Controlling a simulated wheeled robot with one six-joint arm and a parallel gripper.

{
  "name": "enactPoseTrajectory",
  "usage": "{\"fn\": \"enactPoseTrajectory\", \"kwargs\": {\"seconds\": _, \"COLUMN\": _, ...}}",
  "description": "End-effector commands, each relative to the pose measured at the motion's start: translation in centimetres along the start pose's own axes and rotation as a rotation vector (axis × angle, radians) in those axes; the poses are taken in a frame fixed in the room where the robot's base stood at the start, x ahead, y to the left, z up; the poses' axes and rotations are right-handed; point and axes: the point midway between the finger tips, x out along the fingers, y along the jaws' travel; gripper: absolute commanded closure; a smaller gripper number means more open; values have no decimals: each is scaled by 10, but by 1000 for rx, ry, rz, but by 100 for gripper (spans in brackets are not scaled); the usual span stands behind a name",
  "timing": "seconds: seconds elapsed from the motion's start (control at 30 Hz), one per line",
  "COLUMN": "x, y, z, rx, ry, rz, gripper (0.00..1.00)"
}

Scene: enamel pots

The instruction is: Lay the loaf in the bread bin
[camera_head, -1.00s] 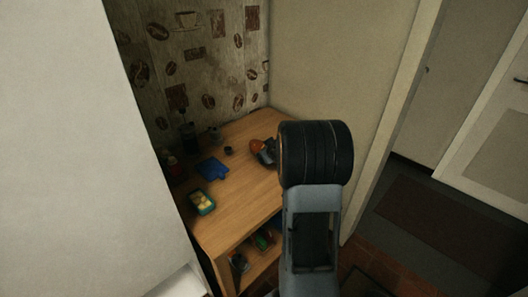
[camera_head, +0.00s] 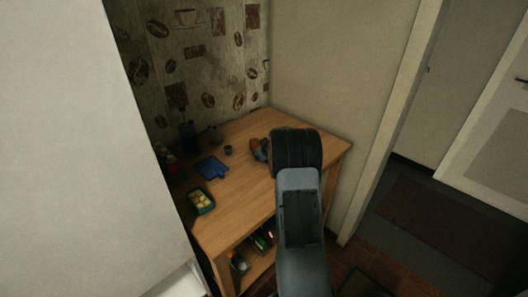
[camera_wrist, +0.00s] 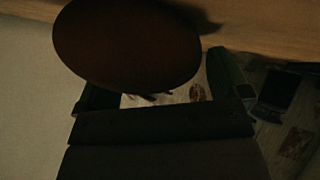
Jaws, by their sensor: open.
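A brown oval thing, which looks like the loaf (camera_wrist: 125,45), fills the upper left of the wrist view, close to my gripper (camera_wrist: 155,72). The two dark green fingers are apart, with the brown thing overlapping the space between them. I cannot tell whether they touch it. In the head view, an orange-brown shape (camera_head: 257,148), perhaps the same loaf, shows on the table just left of my wrist, which hides part of it. My gripper is mostly hidden there. I cannot make out a bread bin for certain.
The wooden table (camera_head: 240,190) stands in a corner against patterned wallpaper. On it are a blue flat thing (camera_head: 212,167), a teal box (camera_head: 201,201) with yellow pieces, a small dark cup (camera_head: 228,150) and dark bottles. Several items lie on the lower shelf. The table's front middle is clear.

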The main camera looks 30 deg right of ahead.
Motion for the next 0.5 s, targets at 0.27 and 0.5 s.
{"fn": "enactPoseTrajectory", "kwargs": {"seconds": 0.27, "x": 8, "y": 0, "z": 0, "rx": 0, "ry": 1, "rz": 0, "gripper": 6}}
{"fn": "enactPoseTrajectory", "kwargs": {"seconds": 0.5, "x": 8, "y": 0, "z": 0, "rx": 0, "ry": 0, "rz": 0, "gripper": 20}}
